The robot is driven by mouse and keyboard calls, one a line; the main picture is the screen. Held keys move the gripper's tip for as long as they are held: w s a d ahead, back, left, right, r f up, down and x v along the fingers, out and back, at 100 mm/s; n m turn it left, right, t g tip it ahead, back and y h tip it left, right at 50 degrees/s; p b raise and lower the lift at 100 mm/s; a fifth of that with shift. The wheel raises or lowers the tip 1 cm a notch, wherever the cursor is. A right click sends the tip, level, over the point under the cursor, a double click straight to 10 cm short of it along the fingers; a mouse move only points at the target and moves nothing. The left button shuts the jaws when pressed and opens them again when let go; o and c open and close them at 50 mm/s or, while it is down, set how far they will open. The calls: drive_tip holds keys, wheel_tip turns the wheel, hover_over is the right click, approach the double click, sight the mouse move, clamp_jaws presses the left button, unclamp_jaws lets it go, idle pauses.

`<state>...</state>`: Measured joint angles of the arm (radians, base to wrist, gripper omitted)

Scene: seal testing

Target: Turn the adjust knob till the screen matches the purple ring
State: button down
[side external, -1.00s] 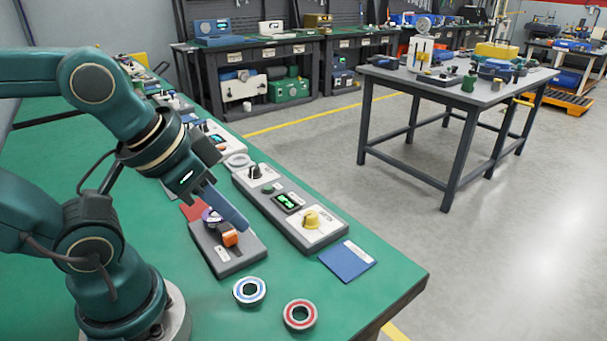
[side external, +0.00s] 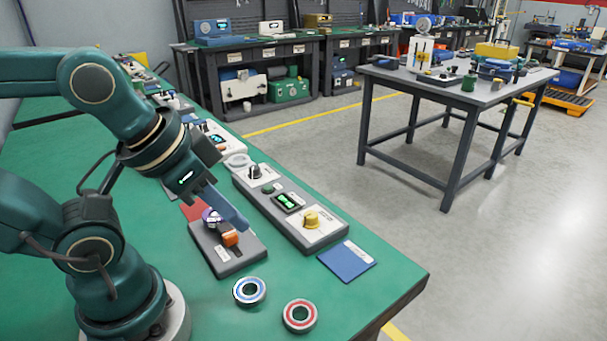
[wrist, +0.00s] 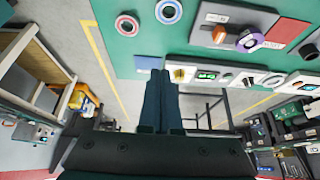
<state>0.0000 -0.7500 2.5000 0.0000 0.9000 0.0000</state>
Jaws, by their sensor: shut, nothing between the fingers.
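A grey panel (side external: 270,214) carries a yellow knob (side external: 311,218), a small screen (side external: 288,202) with green figures too small to read, a green button and a black knob (side external: 254,172). The knob labels are not legible. The yellow knob (wrist: 179,74) and lit screen (wrist: 206,76) also show in the wrist view. The purple ring (wrist: 249,41) sits on a dark grey fixture (wrist: 205,36) beside an orange part (wrist: 219,34). In the side view my gripper (side external: 242,226) partly hides the ring. My gripper's fingers are shut and empty, apart from the yellow knob.
A blue ring (side external: 249,290) and a red ring (side external: 299,316) lie on the green bench (side external: 350,300). A blue card (side external: 347,261) lies near the bench edge, and a red card (side external: 194,210) behind the fixture. More devices (side external: 215,138) stand farther along the bench.

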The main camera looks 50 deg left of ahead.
idle(0.4)
drive_tip(key=c, duration=0.7)
unclamp_jaws()
drive_tip(key=shift+r, duration=0.15)
drive_tip(key=shift+c, duration=0.2)
drive_tip(key=shift+o, duration=1)
drive_tip(key=w+r, duration=0.4)
drive_tip(key=w, duration=0.1)
drive_tip(key=shift+a, duration=0.2)
drive_tip(key=n+g, duration=0.2)
drive_tip(key=g, duration=0.3)
hover_over(311, 214)
wheel_tip(311, 214, down, 11)
drive_tip(key=shift+a+f, duration=0.1)
drive_tip(key=shift+f, duration=0.05)
drive_tip(key=shift+g, duration=0.3)
drive_tip(key=shift+f, duration=2.6)
